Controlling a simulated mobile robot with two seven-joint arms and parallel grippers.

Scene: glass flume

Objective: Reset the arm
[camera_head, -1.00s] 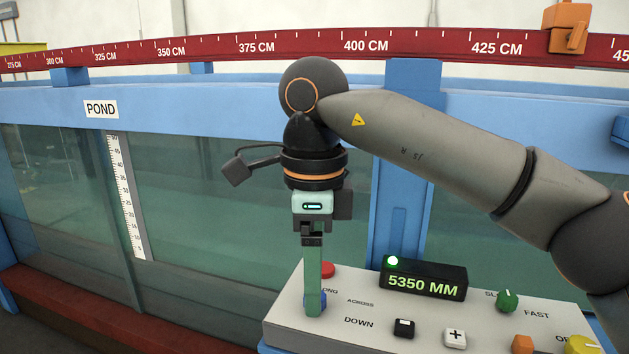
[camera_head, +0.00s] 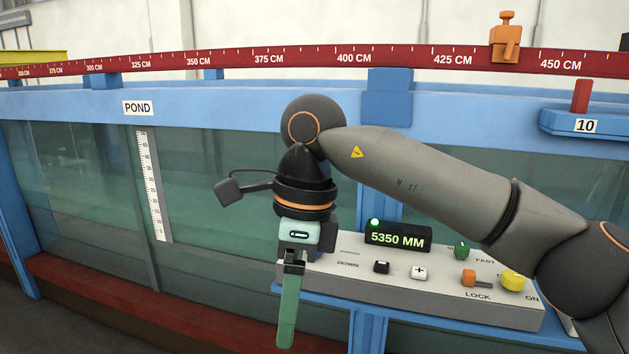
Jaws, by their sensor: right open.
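My right arm reaches in from the right, bent at a dark round joint. Its gripper (camera_head: 287,345) points down at the front left of the control panel, with green fingers seen edge-on, one covering the other. It is open, and I see nothing held in it. The grey control panel (camera_head: 430,305) carries a black display (camera_head: 398,237) reading 5350 MM with a lit green lamp. My left gripper is not in view.
The glass flume wall marked POND (camera_head: 138,108) stands behind the arm. A red rail (camera_head: 310,59) with a centimetre scale runs along its top, bearing an orange clamp (camera_head: 506,42). Black, white, green, orange and yellow controls sit on the panel. Room left of the gripper is clear.

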